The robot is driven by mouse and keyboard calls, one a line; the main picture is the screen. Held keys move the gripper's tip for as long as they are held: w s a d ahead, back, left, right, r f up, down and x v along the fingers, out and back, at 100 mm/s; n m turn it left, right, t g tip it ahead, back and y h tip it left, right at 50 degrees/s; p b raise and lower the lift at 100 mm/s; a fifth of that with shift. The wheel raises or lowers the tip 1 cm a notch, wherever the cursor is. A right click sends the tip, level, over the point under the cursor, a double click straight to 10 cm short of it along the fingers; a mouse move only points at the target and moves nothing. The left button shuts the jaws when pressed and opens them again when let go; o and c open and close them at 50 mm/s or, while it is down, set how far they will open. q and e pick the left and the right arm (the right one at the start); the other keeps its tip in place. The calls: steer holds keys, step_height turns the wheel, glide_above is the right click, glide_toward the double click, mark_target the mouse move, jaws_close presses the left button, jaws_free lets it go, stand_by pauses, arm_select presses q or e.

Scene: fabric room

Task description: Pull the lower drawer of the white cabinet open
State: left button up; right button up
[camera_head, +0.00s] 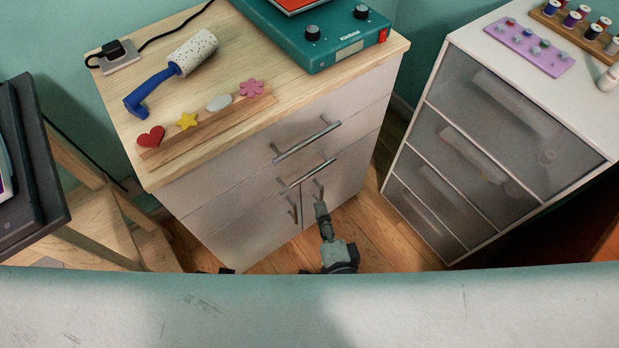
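The white cabinet (224,203) has a light wooden top and stands in the middle. Its upper drawer has a long bar handle (305,141). The lower drawer sits just beneath, with its own bar handle (307,173), and looks shut. Below it are two doors with short upright handles. My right gripper (321,207) points up at the cabinet front, below the lower drawer's handle and close to the right door handle (318,189). It shows narrow and edge-on, so I cannot tell its opening or whether it touches anything. My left gripper does not show.
On the cabinet top are a teal hotplate (318,40), a lint roller (172,72) and a wooden strip with coloured shapes (210,118). A grey drawer unit (471,150) stands right, a wooden chair (100,215) left. A pale surface (310,310) fills the bottom edge.

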mark_target(309, 174)
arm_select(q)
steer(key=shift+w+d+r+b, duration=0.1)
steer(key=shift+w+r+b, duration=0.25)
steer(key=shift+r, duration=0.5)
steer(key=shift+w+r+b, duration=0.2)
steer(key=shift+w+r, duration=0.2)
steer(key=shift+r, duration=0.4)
arm_select(e)
steer(key=shift+x, duration=6.35)
jaws_close()
steer(key=shift+f, duration=0.1)
